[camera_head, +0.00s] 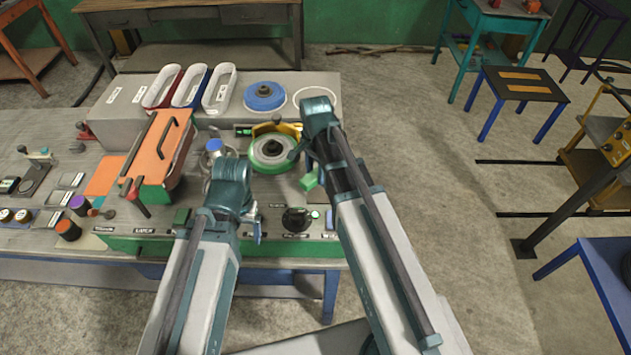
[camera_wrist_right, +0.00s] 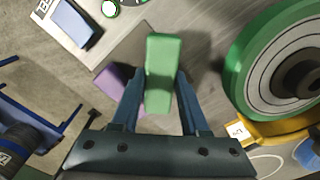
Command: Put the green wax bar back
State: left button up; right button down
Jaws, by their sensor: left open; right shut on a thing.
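The green wax bar (camera_head: 309,182) is held in my right gripper (camera_head: 303,165), near the right front edge of the bench and just in front of the green-rimmed wheel. In the right wrist view the two fingers of my right gripper (camera_wrist_right: 158,105) are shut on the sides of the green wax bar (camera_wrist_right: 163,65), which sticks out past the tips. A purple piece (camera_wrist_right: 115,84) lies below and is partly hidden by the bar and a finger. My left gripper (camera_head: 257,231) is open over the bench's front panel, apart from the bar; its fingers show small.
The green-rimmed wheel (camera_head: 273,150) stands close to my right gripper, with a yellow guard (camera_wrist_right: 275,130) beside it. A blue bar (camera_wrist_right: 72,22) lies by a label. An orange box (camera_head: 158,150) and white-rimmed bins (camera_head: 219,92) stand further left.

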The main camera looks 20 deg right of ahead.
aim_at(316, 173)
jog(key=shift+f+b, duration=0.95)
jog(key=shift+f, duration=0.4)
jog(key=shift+f, duration=0.15)
jog(key=shift+c, duration=2.1)
grip_release()
notch_tip(316, 173, up, 12)
jog(key=p, duration=1.2)
jog(key=shift+r, duration=0.25)
jog(key=s+a+n+h, duration=0.1)
jog(key=s+a+n, duration=0.9)
jog(key=s+n, duration=0.4)
jog(key=shift+s+a+n, duration=0.15)
jog(key=shift+a+n, duration=0.1)
jog(key=shift+n, duration=0.75)
